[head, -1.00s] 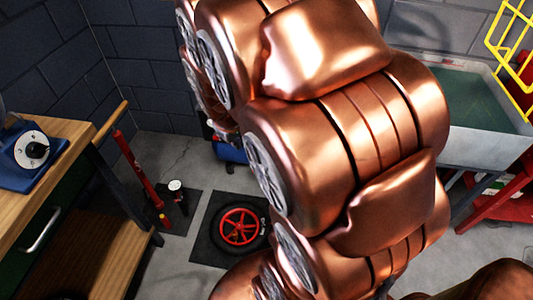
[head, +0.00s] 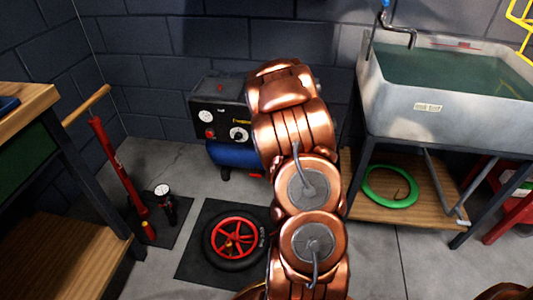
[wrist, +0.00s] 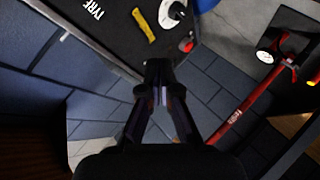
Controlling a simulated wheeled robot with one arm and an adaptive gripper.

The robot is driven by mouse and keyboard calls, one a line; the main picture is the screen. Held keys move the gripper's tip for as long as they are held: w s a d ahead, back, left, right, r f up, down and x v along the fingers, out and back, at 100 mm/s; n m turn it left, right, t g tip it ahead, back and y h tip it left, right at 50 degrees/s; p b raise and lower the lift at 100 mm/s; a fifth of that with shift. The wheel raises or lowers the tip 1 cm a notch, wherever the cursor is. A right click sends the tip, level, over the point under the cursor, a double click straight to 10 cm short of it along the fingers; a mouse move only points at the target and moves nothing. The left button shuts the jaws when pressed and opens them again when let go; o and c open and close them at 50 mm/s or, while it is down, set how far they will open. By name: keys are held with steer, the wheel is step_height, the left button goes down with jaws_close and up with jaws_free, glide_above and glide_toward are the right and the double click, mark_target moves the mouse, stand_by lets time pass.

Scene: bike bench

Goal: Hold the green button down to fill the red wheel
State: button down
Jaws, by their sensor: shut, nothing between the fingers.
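The red wheel (head: 221,238), with a black tyre, lies flat on a dark mat in the head view. Behind it stands the compressor with a black control panel (head: 207,118), which has gauges, a white dial and a red button (head: 210,133). In the wrist view the panel (wrist: 115,35) shows at the top, with a yellow label, the dial and the red button (wrist: 187,45). My gripper (wrist: 158,66) is shut and empty, its tips over the panel's edge in that view. Contact cannot be told. I see no green button. My arm hides the gripper in the head view.
A red floor pump (head: 118,165) and a small gauge (head: 162,191) stand left of the wheel, beside a wooden bench (head: 30,115). A water-filled sink (head: 395,115) stands at right, a green ring (head: 372,190) on its lower shelf.

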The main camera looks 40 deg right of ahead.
step_height(320, 180, down, 13)
steer(key=s+n+t+y+b, duration=0.1)
steer(key=s+t+b, duration=0.1)
steer(key=t+b, duration=0.3)
steer(key=d+b, duration=0.1)
steer(key=b, duration=0.2)
steer(key=shift+y, duration=0.4)
steer(key=shift+w+d, duration=0.1)
steer(key=w+d+p, duration=0.1)
steer(key=w+d, duration=0.4)
steer(key=d, duration=0.2)
steer(key=shift+p, duration=0.3)
steer(key=shift+d+f, duration=0.15)
steer(key=shift+d, duration=0.05)
stand_by(0.6)
steer(key=shift+w+d, duration=0.15)
steer(key=shift+w+d, duration=0.25)
steer(key=shift+d, duration=0.1)
stand_by(3.8)
